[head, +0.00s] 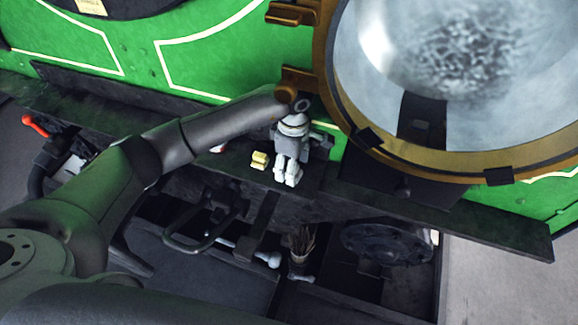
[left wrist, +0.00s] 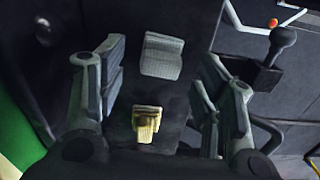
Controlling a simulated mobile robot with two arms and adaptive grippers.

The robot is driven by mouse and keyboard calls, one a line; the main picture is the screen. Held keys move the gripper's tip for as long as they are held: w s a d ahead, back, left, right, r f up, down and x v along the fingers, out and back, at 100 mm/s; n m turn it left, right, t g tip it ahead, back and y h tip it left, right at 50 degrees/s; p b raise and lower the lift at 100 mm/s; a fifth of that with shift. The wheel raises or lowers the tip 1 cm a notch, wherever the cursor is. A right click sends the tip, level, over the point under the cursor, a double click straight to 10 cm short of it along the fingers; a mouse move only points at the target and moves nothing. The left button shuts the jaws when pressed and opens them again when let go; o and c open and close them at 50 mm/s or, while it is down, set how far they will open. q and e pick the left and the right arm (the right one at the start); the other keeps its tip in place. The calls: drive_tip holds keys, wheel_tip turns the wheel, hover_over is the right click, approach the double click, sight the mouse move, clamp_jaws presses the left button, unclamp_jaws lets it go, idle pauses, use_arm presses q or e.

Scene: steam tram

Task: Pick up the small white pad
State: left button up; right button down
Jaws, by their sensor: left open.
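The small white pad (left wrist: 161,56) shows in the left wrist view as a pale grey-white ribbed block on a dark surface, in the gap between my finger pads as seen from there. It looks apart from both fingers. In the head view I cannot clearly make it out; my left arm covers part of the ledge. My left gripper (head: 288,177) is open and empty, pointing down over the dark ledge; its two fingers also show in the left wrist view (left wrist: 160,82). My right gripper is not in view.
A small brass-yellow block (head: 260,159) lies on the dark ledge (head: 470,218) left of my fingers, and shows in the left wrist view (left wrist: 146,122). The green boiler (head: 205,62) and brass-rimmed round door (head: 331,100) stand close behind. A red-tipped lever (head: 35,126) is at left.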

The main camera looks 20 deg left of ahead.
use_arm(q)
drive_tip(key=shift+f, duration=0.7)
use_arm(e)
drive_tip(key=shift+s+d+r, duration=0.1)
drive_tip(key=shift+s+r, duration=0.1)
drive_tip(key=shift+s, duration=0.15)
use_arm(q)
drive_tip(key=c, duration=0.9)
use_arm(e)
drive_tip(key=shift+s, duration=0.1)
use_arm(q)
drive_tip(key=shift+r, duration=0.1)
drive_tip(key=shift+c, duration=0.2)
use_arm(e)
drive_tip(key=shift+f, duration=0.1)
